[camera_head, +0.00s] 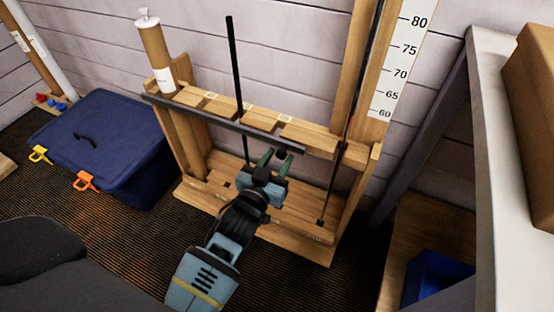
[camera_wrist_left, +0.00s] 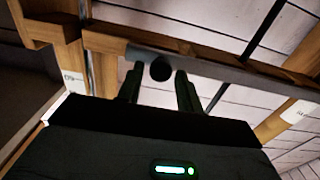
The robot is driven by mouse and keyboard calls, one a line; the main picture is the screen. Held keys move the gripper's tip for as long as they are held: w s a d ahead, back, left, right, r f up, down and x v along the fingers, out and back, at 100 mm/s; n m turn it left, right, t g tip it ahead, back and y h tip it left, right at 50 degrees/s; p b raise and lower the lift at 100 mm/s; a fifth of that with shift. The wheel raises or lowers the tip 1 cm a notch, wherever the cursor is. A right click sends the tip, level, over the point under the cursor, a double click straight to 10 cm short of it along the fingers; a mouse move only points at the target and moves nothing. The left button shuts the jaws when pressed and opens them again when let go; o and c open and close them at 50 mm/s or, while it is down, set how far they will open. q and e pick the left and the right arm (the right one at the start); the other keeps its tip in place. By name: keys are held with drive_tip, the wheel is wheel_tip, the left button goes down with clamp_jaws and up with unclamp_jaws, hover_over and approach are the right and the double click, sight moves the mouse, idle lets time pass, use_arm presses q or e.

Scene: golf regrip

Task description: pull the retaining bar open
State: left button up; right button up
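The retaining bar (camera_head: 210,122) is a long dark bar across the upper front of the wooden rack (camera_head: 318,143). It lies against the rack's top rail, and its right end is near my left gripper (camera_head: 277,160). In the left wrist view the bar (camera_wrist_left: 225,70) crosses above the fingers, with a dark round knob (camera_wrist_left: 161,69) on it. The two fingers of my left gripper (camera_wrist_left: 160,84) stand apart, one on each side of the knob. Narrow gaps seem to show, so the fingers do not look closed on it. My right gripper is in neither view.
A black club shaft (camera_head: 236,85) stands in the rack, and another shaft (camera_head: 341,165) is at its right side. A blue lidded bin (camera_head: 105,145) is left of the rack. A grey bench (camera_head: 505,120) with a cardboard box (camera_head: 537,110) stands at right.

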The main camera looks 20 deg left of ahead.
use_arm(q)
drive_tip(key=c, duration=0.7)
clamp_jaws()
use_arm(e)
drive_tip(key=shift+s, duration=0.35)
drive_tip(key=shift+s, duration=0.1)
